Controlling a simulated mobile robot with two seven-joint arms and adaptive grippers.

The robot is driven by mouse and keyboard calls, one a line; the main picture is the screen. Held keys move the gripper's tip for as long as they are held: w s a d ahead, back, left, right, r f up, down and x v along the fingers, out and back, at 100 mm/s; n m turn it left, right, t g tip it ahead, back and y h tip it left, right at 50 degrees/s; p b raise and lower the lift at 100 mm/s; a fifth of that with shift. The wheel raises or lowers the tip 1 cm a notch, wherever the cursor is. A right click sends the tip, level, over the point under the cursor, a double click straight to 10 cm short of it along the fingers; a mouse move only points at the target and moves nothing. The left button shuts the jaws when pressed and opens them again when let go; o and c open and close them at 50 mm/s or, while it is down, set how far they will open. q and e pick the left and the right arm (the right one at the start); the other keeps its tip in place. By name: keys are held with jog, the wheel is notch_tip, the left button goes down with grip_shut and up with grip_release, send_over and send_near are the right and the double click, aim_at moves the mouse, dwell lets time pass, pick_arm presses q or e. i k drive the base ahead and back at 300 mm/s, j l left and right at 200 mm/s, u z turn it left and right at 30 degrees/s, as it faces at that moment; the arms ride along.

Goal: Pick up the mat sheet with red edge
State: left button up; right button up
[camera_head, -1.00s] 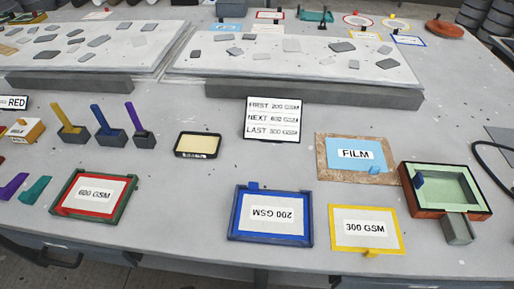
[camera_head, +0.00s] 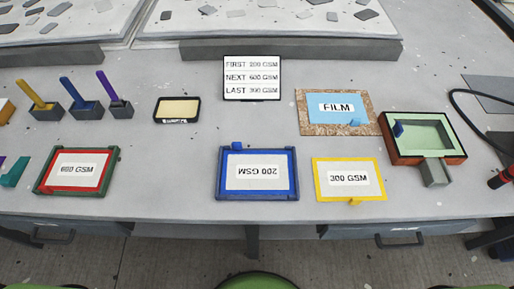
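The mat sheet with red edge (camera_head: 78,170) lies at the left front of the table. It has a white middle labelled "600 GSM" and sits in a dark green frame (camera_head: 113,158). The blue-edged sheet (camera_head: 257,191), labelled "200 GSM" upside down, lies at the middle front in a blue frame. The yellow-edged sheet (camera_head: 348,193), labelled "300 GSM", lies right of it. Neither of my grippers shows in the head view.
A sign (camera_head: 252,78) stands behind the sheets. A blue film sheet (camera_head: 337,107) lies on a brown board at the right. A green-lined mould (camera_head: 422,134) is farther right. Holders with yellow, blue and purple handles (camera_head: 76,97) stand at the left. Bare table lies between the red and blue frames.

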aim_at(69, 170)
jog(key=u, duration=1.65)
jog(key=i+j+z, duration=0.1)
jog(key=z, duration=0.35)
jog(key=j+z, duration=0.45)
jog(key=i+j+z, duration=0.1)
jog(key=z, duration=0.35)
jog(key=j+z, duration=0.3)
jog(key=z, duration=0.15)
